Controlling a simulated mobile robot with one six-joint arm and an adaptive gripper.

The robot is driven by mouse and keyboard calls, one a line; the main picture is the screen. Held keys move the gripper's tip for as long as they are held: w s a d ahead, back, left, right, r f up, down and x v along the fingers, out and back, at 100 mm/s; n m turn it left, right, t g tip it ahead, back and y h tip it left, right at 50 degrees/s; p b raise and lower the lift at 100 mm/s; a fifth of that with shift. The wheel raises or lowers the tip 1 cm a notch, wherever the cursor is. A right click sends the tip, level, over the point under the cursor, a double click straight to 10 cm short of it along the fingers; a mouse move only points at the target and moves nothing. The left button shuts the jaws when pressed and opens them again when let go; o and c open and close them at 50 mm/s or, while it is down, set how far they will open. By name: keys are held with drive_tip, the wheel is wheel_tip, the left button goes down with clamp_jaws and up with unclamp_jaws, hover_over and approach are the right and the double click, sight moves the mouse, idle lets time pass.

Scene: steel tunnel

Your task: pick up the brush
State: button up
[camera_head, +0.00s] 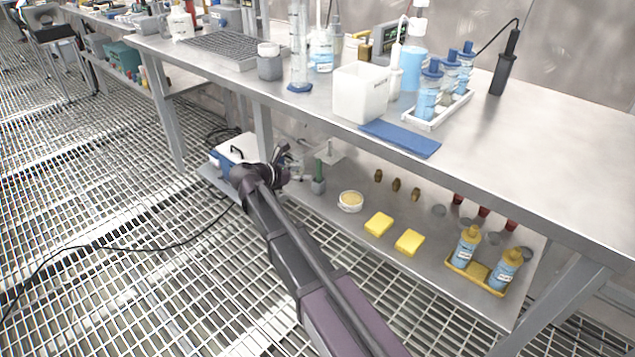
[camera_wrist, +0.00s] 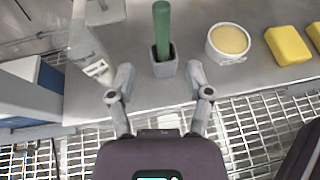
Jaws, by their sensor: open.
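A green handle, which looks like the brush (camera_wrist: 161,28), stands upright in a small grey square cup (camera_wrist: 164,66) in the wrist view. Its lower end is hidden inside the cup. In the head view the green brush (camera_head: 318,168) and grey cup (camera_head: 318,187) are on the lower shelf, just right of my gripper (camera_head: 287,163). In the wrist view my gripper (camera_wrist: 160,77) is open and empty. Its two fingers are spread, one to each side of the cup and short of it in the picture.
A round tub (camera_head: 350,201) with yellow contents and yellow sponges (camera_head: 379,223) lie to the right on the lower shelf (camera_head: 400,275). A white and blue box (camera_head: 235,150) stands left. The tabletop (camera_head: 470,135) overhangs the shelf. A pale labelled object (camera_wrist: 92,55) is beside the left finger.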

sight(317, 172)
drive_tip(key=shift+x, duration=1.05)
drive_tip(key=shift+d+b, duration=0.1)
drive_tip(key=shift+b, duration=0.2)
drive_tip(key=shift+b+x, duration=0.8)
drive_tip(key=shift+x, duration=1.75)
drive_tip(key=shift+d+r, duration=0.15)
clamp_jaws()
